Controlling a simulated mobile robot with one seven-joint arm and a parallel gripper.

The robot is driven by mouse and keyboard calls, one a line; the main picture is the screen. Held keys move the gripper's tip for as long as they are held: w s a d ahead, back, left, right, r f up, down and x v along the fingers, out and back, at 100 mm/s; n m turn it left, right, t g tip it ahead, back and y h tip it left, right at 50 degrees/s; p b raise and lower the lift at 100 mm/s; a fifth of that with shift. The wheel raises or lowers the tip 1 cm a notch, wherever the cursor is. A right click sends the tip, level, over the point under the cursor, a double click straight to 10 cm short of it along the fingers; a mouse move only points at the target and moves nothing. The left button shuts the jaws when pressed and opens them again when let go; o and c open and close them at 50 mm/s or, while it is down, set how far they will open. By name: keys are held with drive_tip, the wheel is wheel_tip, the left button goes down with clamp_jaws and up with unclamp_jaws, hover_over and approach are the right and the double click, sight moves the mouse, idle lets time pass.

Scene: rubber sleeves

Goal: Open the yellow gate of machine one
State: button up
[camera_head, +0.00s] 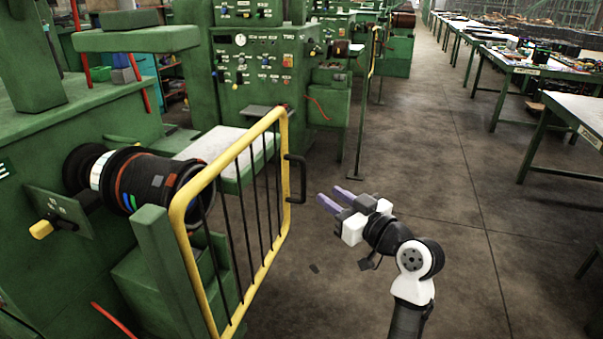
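The yellow gate (182,200) stands at the centre left, a yellow tube frame with thin black vertical bars. A black handle (302,178) sticks out from its far right edge. The gate stands in front of the green machine (75,135) with a dark cylinder (150,182) on its side. My gripper (334,201) is to the right of the handle, apart from it, with its purple fingers pointing left toward it. The two fingers show a gap between them and nothing is held, so it is open.
A second green machine (252,75) with a control panel stands behind the gate. Green tables (570,110) with loose parts line the right side. The grey floor (460,220) between them is open. A green post (160,260) stands by the gate's near edge.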

sight(305, 178)
drive_tip(key=p+x, duration=0.3)
drive_tip(key=x, duration=0.7)
drive_tip(key=shift+w+a, duration=0.25)
drive_tip(key=shift+a, duration=0.1)
clamp_jaws()
